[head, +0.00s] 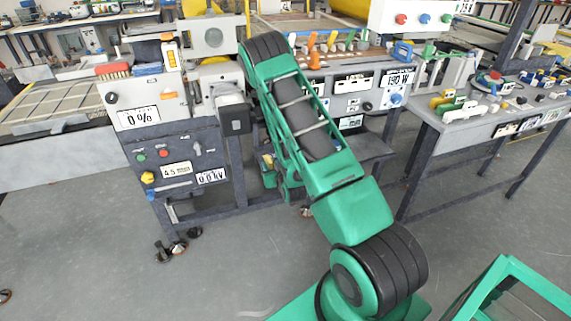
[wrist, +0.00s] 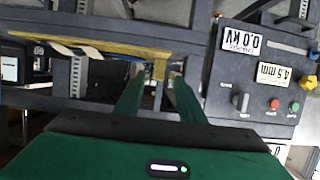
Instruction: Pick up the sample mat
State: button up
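My gripper (wrist: 158,80) is green, and its two fingers stand apart in the wrist view. The tan end of a long, thin, flat piece (wrist: 95,42) shows between and just beyond the fingertips, with visible gaps to both fingers. Pale strips lie along that piece. It may be the sample mat or a shelf edge; I cannot tell which. In the head view my green arm reaches down in front of the machines and hides most of the gripper. I cannot pick out the sample mat with certainty there.
A dark control panel (wrist: 262,85) with labels and buttons stands close on the right in the wrist view. The same machine (head: 180,150) stands left of my arm in the head view. A bench (head: 490,115) with several small parts is at right. Grey floor (head: 330,260) is open in front.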

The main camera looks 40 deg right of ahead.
jog(key=shift+x, duration=2.6)
jog(key=shift+d, duration=0.1)
grip_shut()
